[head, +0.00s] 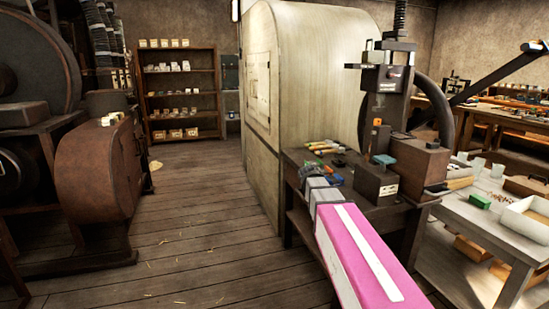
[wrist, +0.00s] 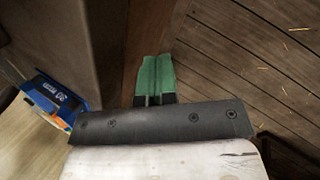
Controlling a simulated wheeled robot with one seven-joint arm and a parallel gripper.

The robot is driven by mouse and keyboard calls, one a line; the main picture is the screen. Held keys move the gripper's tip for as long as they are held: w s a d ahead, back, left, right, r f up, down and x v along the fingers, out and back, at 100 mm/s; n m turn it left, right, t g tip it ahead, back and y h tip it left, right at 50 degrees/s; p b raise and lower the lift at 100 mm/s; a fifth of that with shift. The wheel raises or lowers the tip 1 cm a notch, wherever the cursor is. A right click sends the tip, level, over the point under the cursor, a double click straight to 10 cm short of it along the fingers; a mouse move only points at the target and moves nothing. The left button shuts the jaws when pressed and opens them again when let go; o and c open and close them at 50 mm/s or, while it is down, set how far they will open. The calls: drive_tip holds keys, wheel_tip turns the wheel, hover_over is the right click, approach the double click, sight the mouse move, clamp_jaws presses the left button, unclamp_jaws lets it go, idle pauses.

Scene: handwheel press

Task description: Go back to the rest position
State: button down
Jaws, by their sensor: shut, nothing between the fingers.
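My gripper shows in the wrist view (wrist: 155,82), with its green-tipped fingers shut together and nothing between them. The wooden floor and a brown wooden piece lie beyond the fingertips. In the head view my pink and white arm reaches from the bottom edge toward the bench; I cannot clearly make out the fingers there. The handwheel press (head: 388,110) stands on the dark bench (head: 300,158) to the right of my arm's end. Its large dark handwheel (head: 441,105) is behind it at the right.
A blue packet (wrist: 52,98) lies at the left in the wrist view. Coloured-handled tools (head: 326,147) lie on the bench. A pale rounded cabinet (head: 310,75) stands behind it. A light table (head: 480,225) is at right, rusty machinery (head: 98,165) at left. Floor between is clear.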

drive_tip(key=s+f+m+g+y, duration=0.1)
drive_tip(key=s+f+m, duration=0.3)
drive_tip(key=s+f, duration=0.4)
drive_tip(key=s+a+f+m+g+y, duration=0.1)
drive_tip(key=s+f+m+y, duration=0.2)
drive_tip(key=s+f+m, duration=0.2)
drive_tip(key=s+f, duration=0.3)
drive_tip(key=s, duration=0.4)
drive_tip(key=shift+s+y, duration=0.15)
drive_tip(key=shift+y, duration=0.15)
